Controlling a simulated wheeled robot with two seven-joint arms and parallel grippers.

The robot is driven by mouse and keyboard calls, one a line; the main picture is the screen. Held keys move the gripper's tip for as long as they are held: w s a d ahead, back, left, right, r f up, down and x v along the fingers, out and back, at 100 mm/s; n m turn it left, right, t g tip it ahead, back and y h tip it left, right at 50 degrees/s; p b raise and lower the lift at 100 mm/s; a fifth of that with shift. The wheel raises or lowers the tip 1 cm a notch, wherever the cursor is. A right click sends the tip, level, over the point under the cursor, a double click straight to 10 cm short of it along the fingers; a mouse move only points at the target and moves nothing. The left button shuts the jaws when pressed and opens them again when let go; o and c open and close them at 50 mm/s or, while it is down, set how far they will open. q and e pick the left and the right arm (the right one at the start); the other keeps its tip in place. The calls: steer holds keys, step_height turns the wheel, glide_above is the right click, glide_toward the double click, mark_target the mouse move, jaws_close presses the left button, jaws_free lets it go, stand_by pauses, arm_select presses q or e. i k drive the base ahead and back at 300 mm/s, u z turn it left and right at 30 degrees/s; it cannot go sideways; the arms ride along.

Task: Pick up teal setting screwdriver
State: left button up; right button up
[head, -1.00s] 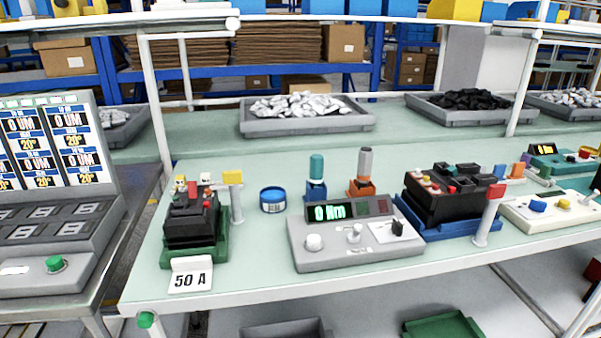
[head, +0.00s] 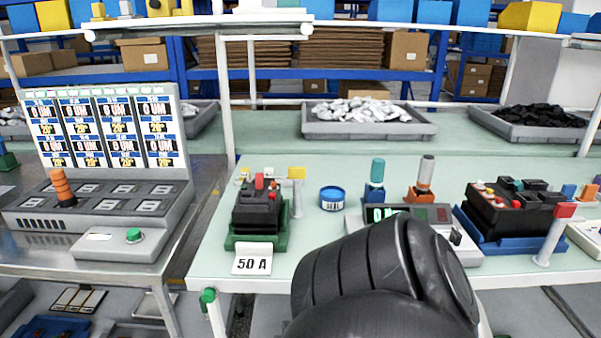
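The teal setting screwdriver (head: 376,174) stands upright in a small blue holder (head: 375,196) on the pale green bench, behind the grey meter with the green display. Only its teal handle shows clearly above the holder. A dark, ribbed part of my arm rises at the bottom centre and covers much of the meter. It is in front of and below the screwdriver, apart from it. Neither gripper's fingers are in view.
An orange holder with a grey-handled tool (head: 425,178) stands right of the screwdriver, and a blue round tin (head: 332,198) left of it. A black breaker (head: 259,211) on a green base sits further left. A breaker on a blue base (head: 507,211) is at right.

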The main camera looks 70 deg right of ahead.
mark_target(378, 164)
steer(key=k, duration=0.65)
steer(key=z, duration=0.75)
